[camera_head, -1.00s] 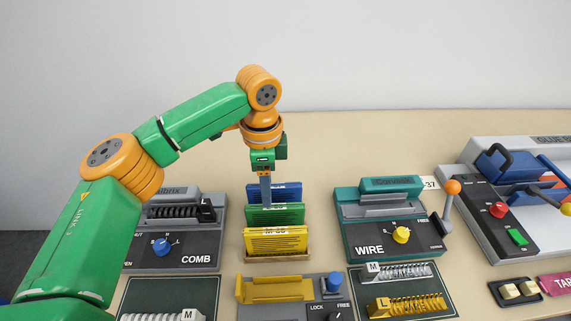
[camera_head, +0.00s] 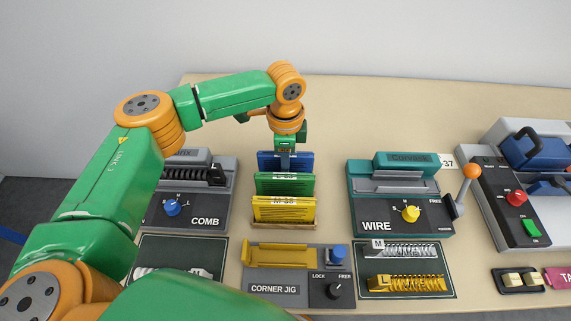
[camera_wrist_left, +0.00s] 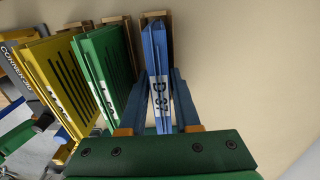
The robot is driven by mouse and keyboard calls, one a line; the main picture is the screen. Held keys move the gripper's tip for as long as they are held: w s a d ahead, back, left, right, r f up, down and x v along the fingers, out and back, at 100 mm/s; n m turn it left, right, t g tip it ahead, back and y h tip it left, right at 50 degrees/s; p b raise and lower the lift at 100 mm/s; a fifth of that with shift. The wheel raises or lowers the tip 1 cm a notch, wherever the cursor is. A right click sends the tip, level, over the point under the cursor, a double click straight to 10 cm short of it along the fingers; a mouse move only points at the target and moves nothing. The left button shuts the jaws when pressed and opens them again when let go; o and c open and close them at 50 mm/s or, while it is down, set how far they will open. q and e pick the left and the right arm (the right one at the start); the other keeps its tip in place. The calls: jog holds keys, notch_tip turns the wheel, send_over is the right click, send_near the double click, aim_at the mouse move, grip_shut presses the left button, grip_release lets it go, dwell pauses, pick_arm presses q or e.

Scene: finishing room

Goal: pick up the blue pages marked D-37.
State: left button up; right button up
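The blue pages (camera_head: 302,162) stand upright at the back of a small wooden rack (camera_head: 290,226), behind the green pages (camera_head: 300,185) and the yellow pages (camera_head: 270,208). In the left wrist view, the blue pages (camera_wrist_left: 158,60) carry a white label reading D-37. My left gripper (camera_wrist_left: 162,85) is open, with one finger on each side of them and narrow gaps showing. In the head view my left gripper (camera_head: 284,165) comes down from above onto the blue pages and hides their middle. My right gripper is not in view.
The COMB machine (camera_head: 190,222) stands left of the rack and the teal WIRE machine (camera_head: 375,210) right of it. The corner jig (camera_head: 265,275) is in front. Green pages (camera_wrist_left: 98,60) are close beside the left finger. The table behind the rack is clear.

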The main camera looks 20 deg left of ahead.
pick_arm(q)
grip_shut()
